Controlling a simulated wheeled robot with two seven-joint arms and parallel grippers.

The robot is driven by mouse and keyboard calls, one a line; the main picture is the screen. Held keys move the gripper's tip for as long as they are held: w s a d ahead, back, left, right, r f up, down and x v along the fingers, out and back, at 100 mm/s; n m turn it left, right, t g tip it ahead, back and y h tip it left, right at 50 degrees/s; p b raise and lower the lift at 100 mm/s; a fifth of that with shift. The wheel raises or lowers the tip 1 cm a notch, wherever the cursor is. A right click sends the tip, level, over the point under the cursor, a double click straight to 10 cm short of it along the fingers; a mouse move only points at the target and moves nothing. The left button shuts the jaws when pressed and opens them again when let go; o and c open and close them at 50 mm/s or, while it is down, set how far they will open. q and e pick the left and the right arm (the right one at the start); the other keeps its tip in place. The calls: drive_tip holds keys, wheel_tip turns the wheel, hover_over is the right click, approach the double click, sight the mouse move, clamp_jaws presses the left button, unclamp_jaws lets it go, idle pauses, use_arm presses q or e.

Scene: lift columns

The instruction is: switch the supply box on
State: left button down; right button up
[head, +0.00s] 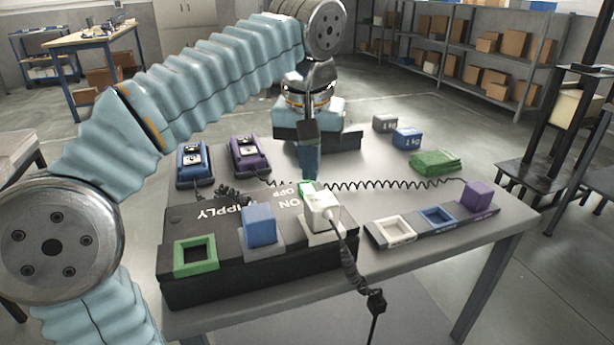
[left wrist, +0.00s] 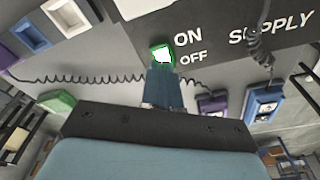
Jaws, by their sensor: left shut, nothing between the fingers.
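The black supply box (head: 262,281) lies on the table, marked SUPPLY, ON and OFF on top. Its green switch (head: 306,187) is near the far edge, mostly hidden in the head view by my left gripper. In the left wrist view the switch (left wrist: 161,53) shows a bright, lit-looking green-white face beside the ON and OFF words. My left gripper (head: 309,178) is shut and empty, pointing down at the switch. In the left wrist view its fingertips (left wrist: 161,68) are right at the switch's edge; I cannot tell whether they touch. My right gripper is not in view.
A blue plug (head: 260,225) and a white plug (head: 321,210) stand on the box beside an empty green socket (head: 195,256). A socket strip (head: 418,238) with a purple plug (head: 479,195) lies to the right. Coiled cords cross the table.

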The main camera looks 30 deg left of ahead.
use_arm(q)
drive_tip(key=shift+r, duration=2.2)
